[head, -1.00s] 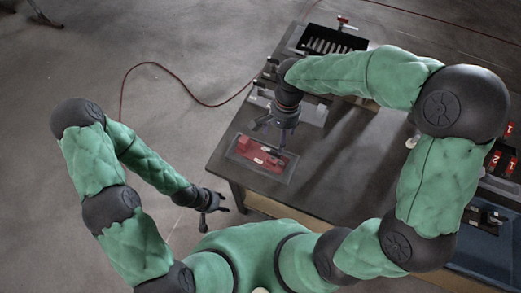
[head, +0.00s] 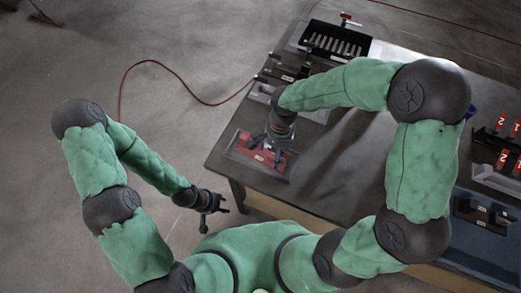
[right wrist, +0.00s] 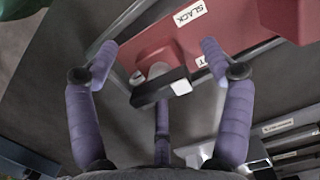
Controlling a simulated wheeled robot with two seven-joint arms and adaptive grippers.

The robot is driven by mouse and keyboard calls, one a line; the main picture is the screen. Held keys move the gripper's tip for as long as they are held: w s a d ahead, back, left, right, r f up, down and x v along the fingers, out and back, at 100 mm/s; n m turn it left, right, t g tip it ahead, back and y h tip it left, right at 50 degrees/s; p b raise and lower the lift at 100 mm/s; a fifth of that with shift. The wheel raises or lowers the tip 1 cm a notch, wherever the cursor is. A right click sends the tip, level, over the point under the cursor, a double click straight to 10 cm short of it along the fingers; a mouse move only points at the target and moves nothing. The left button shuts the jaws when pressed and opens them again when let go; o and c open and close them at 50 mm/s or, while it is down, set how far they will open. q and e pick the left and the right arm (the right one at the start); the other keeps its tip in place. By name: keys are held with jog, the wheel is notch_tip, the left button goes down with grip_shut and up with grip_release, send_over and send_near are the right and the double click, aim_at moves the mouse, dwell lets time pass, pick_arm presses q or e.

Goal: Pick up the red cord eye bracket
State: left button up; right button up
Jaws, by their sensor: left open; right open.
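A red piece (head: 262,156) lies in a shallow tray (head: 236,156) near the table's front left corner. In the right wrist view the red piece (right wrist: 150,42) bears white labels, one reading SLACK. A small dark bar with a rounded grey part (right wrist: 160,90) shows against it. I cannot tell which of these is the eye bracket. My right gripper (head: 268,152) points down over the tray, partly hiding the red piece. In the right wrist view its purple fingers (right wrist: 158,68) are spread around the dark bar, with no grip visible. My left gripper (head: 213,206) is open and empty, off the table's left side.
A black slotted rack (head: 335,40) stands at the table's back, with grey fixtures (head: 285,72) in front of it. Red numbered tags (head: 502,122) stand in black holders at the right. A red cord (head: 185,92) runs across the floor to the table. The table's middle is clear.

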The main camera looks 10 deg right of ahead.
grip_shut()
jog(key=shift+r, duration=0.15)
